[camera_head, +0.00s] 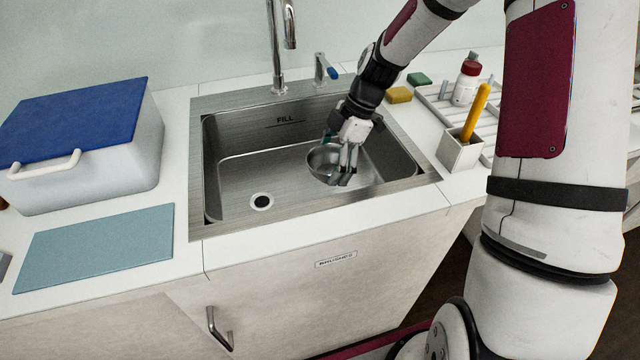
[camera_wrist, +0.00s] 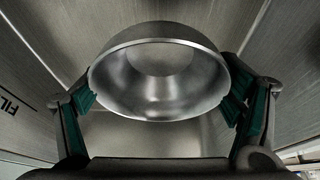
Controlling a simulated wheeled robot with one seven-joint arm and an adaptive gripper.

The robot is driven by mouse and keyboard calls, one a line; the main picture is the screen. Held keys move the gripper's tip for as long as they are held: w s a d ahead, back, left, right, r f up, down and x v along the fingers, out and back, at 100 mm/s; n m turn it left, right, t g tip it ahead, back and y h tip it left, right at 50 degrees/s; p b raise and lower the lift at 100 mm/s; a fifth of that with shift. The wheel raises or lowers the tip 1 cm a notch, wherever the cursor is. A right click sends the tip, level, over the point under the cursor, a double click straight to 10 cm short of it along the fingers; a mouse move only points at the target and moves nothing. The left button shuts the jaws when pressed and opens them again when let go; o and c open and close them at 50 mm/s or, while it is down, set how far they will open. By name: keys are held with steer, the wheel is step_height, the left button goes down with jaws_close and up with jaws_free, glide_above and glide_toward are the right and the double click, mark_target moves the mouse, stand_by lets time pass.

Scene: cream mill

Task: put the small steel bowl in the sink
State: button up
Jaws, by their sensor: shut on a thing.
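The small steel bowl (camera_head: 319,161) is inside the sink (camera_head: 222,225), toward its right side. My gripper (camera_head: 343,170) reaches down into the sink and is shut on the bowl. In the wrist view the bowl (camera_wrist: 158,85) is between the teal pads of my gripper (camera_wrist: 165,105), one pad at each side. The bowl's hollow shows and it looks tilted in that view. I cannot tell whether the bowl touches the sink floor.
A tap (camera_head: 277,50) and a blue-tipped lever (camera_head: 322,70) stand behind the sink. A blue-lidded box (camera_head: 130,165) and blue mat (camera_head: 95,247) are left. Sponges (camera_head: 399,95), a red-capped bottle (camera_head: 465,85) and a white holder (camera_head: 458,152) are right. The sink's left part is clear.

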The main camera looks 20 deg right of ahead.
steer(key=shift+f, duration=3.25)
steer(key=shift+f+b, duration=0.15)
steer(key=shift+b, duration=0.15)
steer(key=o, duration=1.1)
